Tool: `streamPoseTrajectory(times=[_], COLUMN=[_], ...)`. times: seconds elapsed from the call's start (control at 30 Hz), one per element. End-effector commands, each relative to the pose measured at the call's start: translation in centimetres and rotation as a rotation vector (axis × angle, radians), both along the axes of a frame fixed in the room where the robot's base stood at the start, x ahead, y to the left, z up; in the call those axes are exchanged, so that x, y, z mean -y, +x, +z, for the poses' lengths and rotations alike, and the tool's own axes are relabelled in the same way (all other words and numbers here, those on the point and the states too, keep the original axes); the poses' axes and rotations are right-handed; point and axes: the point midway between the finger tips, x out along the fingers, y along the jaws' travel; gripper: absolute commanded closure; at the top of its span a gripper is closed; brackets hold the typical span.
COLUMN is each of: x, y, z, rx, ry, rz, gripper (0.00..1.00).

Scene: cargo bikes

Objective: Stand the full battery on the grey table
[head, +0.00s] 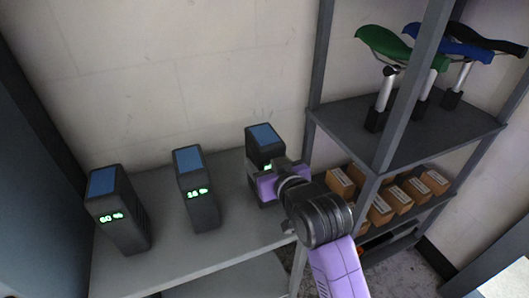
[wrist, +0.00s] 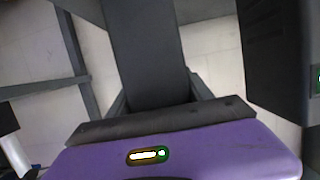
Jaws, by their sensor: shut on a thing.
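Three dark batteries with blue tops stand upright in a row on a grey surface (head: 150,266) in the head view. The left battery (head: 117,212) has a green display that seems to read 60 %. The middle battery (head: 194,190) seems to read 18 %. My purple gripper (head: 267,182) is shut on the right battery (head: 264,140) from the front. My gripper covers most of that battery's display, so its figure cannot be read. Its base is also hidden, so I cannot tell whether it touches the surface. In the wrist view a dark battery face (wrist: 280,60) shows at the right.
A grey rack (head: 425,135) stands at the right, close to my arm. It holds bike saddles (head: 385,45) on its upper shelf and several small cardboard boxes (head: 397,198) below. A pale wall is behind the batteries. Bare surface lies in front of the batteries.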

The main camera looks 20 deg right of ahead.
Motion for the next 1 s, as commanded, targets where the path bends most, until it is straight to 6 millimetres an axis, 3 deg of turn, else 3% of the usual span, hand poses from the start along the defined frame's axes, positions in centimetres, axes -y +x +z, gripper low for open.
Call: streamPoseTrajectory(times=[0.57,0.6,0.7,1.0], x=[0.0,0.0,0.0,0.0], y=[0.1,0.0,0.0,0.0], z=[-0.9,-1.4,-1.4,-1.3], rx=[0.014,0.002,0.002,0.003], ry=[0.0,0.0,0.0,0.0], rz=[0.0,0.0,0.0,0.0], gripper=[1.0,0.35,0.19,0.19])
